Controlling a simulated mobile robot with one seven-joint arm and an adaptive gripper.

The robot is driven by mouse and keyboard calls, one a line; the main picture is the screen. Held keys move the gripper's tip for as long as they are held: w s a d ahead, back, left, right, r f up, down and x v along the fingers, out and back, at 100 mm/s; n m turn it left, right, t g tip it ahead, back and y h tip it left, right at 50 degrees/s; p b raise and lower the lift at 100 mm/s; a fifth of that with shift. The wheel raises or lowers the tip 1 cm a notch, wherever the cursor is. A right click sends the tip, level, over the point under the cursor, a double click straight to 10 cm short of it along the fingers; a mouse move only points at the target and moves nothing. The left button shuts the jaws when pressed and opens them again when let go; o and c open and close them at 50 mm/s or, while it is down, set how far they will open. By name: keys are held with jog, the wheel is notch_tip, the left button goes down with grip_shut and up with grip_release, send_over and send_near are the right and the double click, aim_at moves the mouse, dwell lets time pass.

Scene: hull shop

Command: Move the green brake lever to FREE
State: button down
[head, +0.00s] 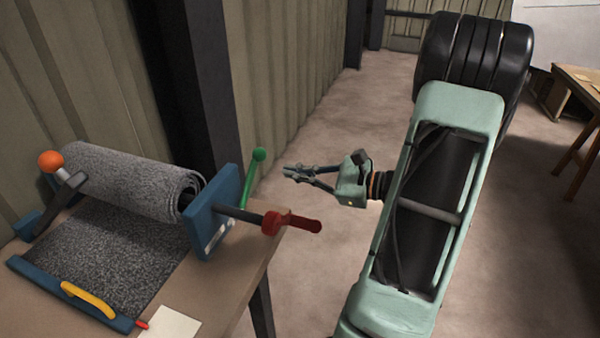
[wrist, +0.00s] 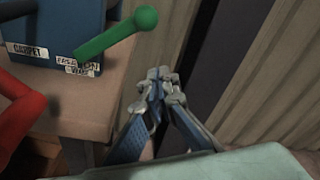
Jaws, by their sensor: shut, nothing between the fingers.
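The green brake lever (head: 251,178) stands up at the right side of the blue end plate (head: 212,213), its round knob at the top. In the wrist view the lever (wrist: 110,38) slants up to the right from the plate (wrist: 60,30), with its knob to the upper left of my gripper. My gripper (head: 289,171) is shut and empty, to the right of the lever and apart from it. It also shows in the wrist view (wrist: 160,75). Labels sit on the plate; one reads CARPET, and the one by the lever is too small to read surely.
A red crank handle (head: 291,222) sticks out past the bench's right edge near the lever. A grey carpet roll (head: 130,183), an orange-knobbed lever (head: 52,162) and a yellow handle (head: 88,298) are on the bench (head: 255,255). A dark post (head: 200,80) stands behind.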

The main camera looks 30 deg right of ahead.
aim_at(252, 178)
jog(key=w+a+r, duration=0.2)
jog(key=w+a, duration=0.1)
jog(key=a, duration=0.1)
jog(key=shift+a+r+b, duration=0.25)
jog(key=shift+r+b, duration=0.1)
jog(key=shift+r, duration=0.1)
dwell(0.4)
